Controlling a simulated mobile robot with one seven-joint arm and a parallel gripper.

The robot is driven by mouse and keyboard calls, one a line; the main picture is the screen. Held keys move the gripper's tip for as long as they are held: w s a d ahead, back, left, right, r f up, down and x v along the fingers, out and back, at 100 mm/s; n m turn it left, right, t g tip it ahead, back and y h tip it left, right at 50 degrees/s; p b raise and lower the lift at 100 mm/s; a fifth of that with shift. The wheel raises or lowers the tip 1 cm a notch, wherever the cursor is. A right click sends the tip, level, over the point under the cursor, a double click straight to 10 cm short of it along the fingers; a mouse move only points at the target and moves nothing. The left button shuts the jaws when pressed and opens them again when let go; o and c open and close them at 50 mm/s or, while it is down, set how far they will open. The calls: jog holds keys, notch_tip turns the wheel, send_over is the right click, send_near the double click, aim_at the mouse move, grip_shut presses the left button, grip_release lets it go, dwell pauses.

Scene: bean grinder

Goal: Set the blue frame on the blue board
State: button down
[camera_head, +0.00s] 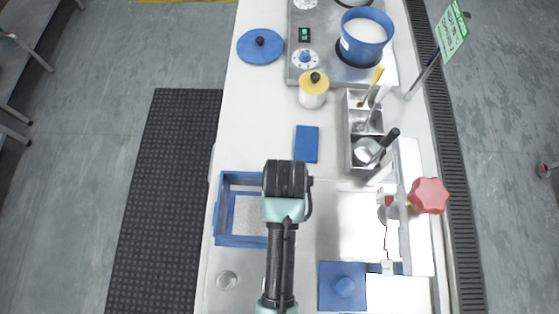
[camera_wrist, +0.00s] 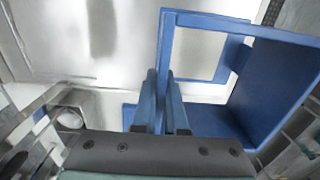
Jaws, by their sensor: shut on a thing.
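The blue frame (camera_head: 226,207) is a square, walled frame at the left edge of the white counter in the head view. It also fills the right of the wrist view (camera_wrist: 275,85). My gripper (camera_head: 286,180) is at the frame's right side in the head view, and in the wrist view its fingers (camera_wrist: 162,105) are closed on a frame wall. My arm hides the frame's right part. A flat blue rectangular board (camera_head: 307,144) lies on the counter beyond my gripper, apart from the frame. I cannot tell whether the frame touches the counter.
A blue square plate with a round knob (camera_head: 328,294) lies at the lower right. A red-knobbed device (camera_head: 429,195) and a metal utensil holder (camera_head: 358,125) stand at the right. A yellow-lidded jar (camera_head: 313,95) stands beyond the board, near a blue pot (camera_head: 362,45). The counter around the board is mostly clear.

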notch_tip(320, 180, down, 4)
jog(key=shift+a+r, duration=0.1)
jog(key=shift+a, duration=0.05)
jog(key=shift+f, duration=2.1)
jog(key=shift+f, duration=0.6)
jog(key=c, duration=1)
grip_release()
jog(key=shift+o, duration=0.2)
